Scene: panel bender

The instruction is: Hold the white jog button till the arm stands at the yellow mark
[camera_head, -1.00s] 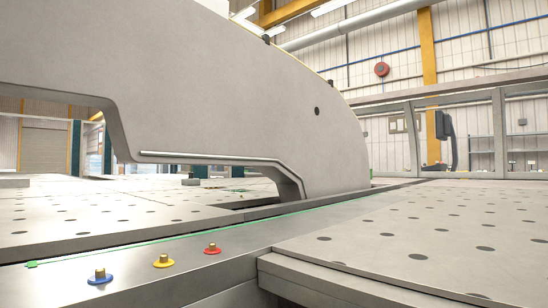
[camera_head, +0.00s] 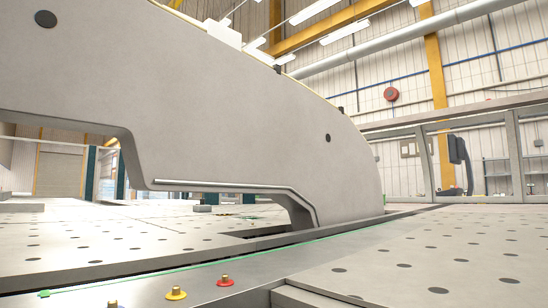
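The big grey arm (camera_head: 250,120) of the panel bender spans the left and middle of the head view, its lower end at the slot in the bed. A yellow disc with a brass pin (camera_head: 176,293), the only yellow mark on the bed, sits at the bottom edge. A red disc with a pin (camera_head: 225,281) is to its right. The top of another pin (camera_head: 112,303) shows to its left, its base cut off. A small green pointer (camera_head: 44,293) lies left of the discs, on a thin green line. No white jog button is visible. Neither gripper is in view.
Perforated metal tables (camera_head: 440,250) lie right and left (camera_head: 80,240) of the slot. A grey-framed fence (camera_head: 470,155) with a dark handset-like unit (camera_head: 460,160) stands at the back right. A red round object (camera_head: 391,94) hangs on the wall.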

